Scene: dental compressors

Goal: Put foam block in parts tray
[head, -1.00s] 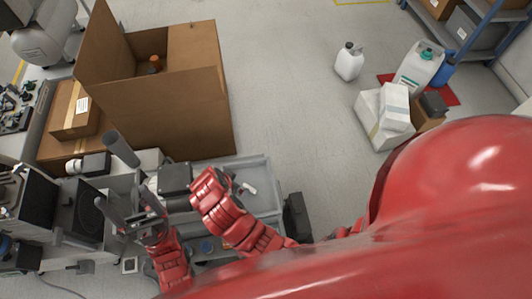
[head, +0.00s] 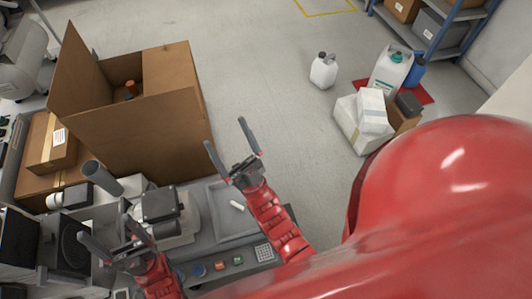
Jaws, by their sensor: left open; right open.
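The grey tray (head: 262,219) on the bench at the lower middle looks like the parts tray. A small white piece (head: 237,205) lies in it. I cannot tell which thing is the foam block; white blocky pieces (head: 371,110) are stacked on the floor at the right. My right gripper (head: 224,132) is open and empty, just beyond the tray's far edge in the picture, in front of the big cardboard box's right side. My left gripper (head: 103,226) is open over the equipment at the lower left, with nothing seen between its fingers.
A big open cardboard box (head: 150,130) stands at the upper left with small dark and orange items inside. A white jug (head: 323,70) and a larger white canister (head: 390,70) stand on the floor near a blue shelf (head: 440,42). The floor in the middle is clear.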

